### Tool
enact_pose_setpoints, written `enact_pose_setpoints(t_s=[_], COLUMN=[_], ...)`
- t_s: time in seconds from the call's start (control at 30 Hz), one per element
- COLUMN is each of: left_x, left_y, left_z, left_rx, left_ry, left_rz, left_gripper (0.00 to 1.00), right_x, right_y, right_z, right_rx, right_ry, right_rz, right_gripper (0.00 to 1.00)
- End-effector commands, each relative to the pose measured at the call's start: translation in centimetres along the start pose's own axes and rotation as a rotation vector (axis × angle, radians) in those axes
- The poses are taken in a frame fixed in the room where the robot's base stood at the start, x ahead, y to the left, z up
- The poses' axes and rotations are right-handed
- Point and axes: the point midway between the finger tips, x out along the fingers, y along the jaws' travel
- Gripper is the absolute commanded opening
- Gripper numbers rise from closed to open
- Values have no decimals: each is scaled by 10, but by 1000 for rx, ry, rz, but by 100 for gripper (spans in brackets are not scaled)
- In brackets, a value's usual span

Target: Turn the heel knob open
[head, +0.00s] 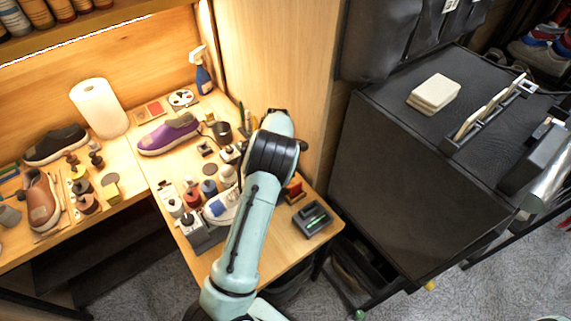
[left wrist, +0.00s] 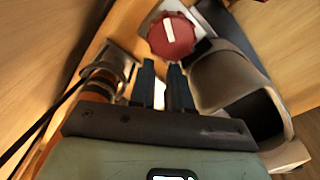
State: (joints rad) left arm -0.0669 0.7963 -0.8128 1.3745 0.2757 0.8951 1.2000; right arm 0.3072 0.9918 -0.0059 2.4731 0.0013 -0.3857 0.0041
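A round dark red knob (left wrist: 172,36) with a white bar mark shows at the top of the left wrist view. The bar stands nearly upright in the picture, tilted a little. My left gripper's two dark fingers (left wrist: 160,84) point toward the knob, a narrow gap between them. They are just below it in the picture and do not enclose it. I cannot tell their exact distance from it. In the head view my left arm hides its gripper, and I cannot make out the knob there. A white and blue sneaker (head: 219,208) is partly behind the arm. My right gripper is out of view.
Bottles and jars (head: 189,195) crowd the bench left of my arm. A purple shoe (head: 168,134) and a dark cup (head: 222,132) stand farther back. A dark device (head: 312,218) lies near the right edge. In the wrist view, a grey-beige curved body (left wrist: 222,76) is close right of the fingers.

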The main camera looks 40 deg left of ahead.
Motion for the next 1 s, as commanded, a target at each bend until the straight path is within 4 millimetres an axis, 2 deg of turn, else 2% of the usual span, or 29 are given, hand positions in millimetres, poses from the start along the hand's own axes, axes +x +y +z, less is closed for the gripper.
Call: enact_pose_setpoints(t_s=[0.03,0.23,0.37,0.43,0.57,0.8,1.0], left_x=[5,1,-9,-16,-28,-45,-48], left_y=[-2,-2,-1,0,1,2,1], left_z=[46,46,45,44,44,37,35], left_rx=[33,33,34,34,34,31,30], left_ry=[-76,-76,-76,-76,-77,-69,-66], left_rz=[-25,-24,-22,-20,-15,-12,-13], left_gripper=[30,31,26,28,51,51,51], right_x=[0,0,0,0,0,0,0], right_y=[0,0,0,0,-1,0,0], right_z=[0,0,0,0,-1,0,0], right_rx=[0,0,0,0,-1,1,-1], right_ry=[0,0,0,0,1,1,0], right_rz=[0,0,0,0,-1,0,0], right_gripper=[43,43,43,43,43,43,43])
